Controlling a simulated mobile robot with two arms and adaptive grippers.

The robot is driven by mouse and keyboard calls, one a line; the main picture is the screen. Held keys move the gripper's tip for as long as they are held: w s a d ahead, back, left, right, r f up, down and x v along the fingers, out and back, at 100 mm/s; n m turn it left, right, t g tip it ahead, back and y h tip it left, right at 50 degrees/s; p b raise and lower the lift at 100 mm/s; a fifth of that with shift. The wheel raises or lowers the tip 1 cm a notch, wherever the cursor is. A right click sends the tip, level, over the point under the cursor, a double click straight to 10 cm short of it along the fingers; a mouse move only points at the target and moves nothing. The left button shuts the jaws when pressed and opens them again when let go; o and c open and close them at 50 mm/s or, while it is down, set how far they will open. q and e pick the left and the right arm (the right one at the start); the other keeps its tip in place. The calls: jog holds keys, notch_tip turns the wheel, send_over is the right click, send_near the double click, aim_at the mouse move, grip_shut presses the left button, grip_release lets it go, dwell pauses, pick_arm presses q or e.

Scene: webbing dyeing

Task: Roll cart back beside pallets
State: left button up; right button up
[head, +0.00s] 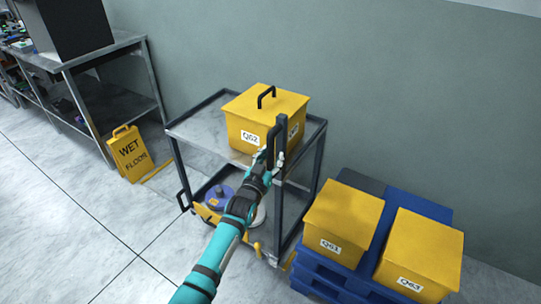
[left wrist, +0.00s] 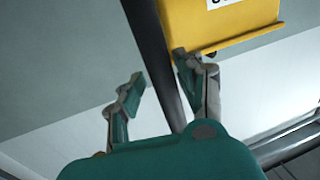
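The cart (head: 190,132) is a dark-framed, two-shelf trolley against the wall, left of the blue pallets (head: 316,276). A yellow lidded box marked Q62 (head: 265,108) with a black handle stands on its top shelf; it also shows in the left wrist view (left wrist: 240,22). My left gripper (head: 268,158) is at the cart's near right corner, by an upright dark bar (head: 282,138). In the left wrist view, my left gripper's fingers (left wrist: 158,85) stand apart with a dark bar (left wrist: 152,45) between them, closer to the right finger. My right gripper is out of view.
Two yellow boxes, Q61 (head: 343,222) and Q63 (head: 422,252), sit on the pallets. A yellow wet floor sign (head: 130,153) stands left of the cart. A metal workbench (head: 110,100) is at the upper left. Lower left floor is clear.

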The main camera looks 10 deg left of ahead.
pick_arm(q)
jog(key=shift+o, duration=0.5)
jog(key=shift+w+r, duration=0.1)
jog(key=s+a, duration=0.1)
jog(key=s, duration=1)
jog(key=shift+s+a, duration=0.35)
jog(key=shift+a, duration=0.05)
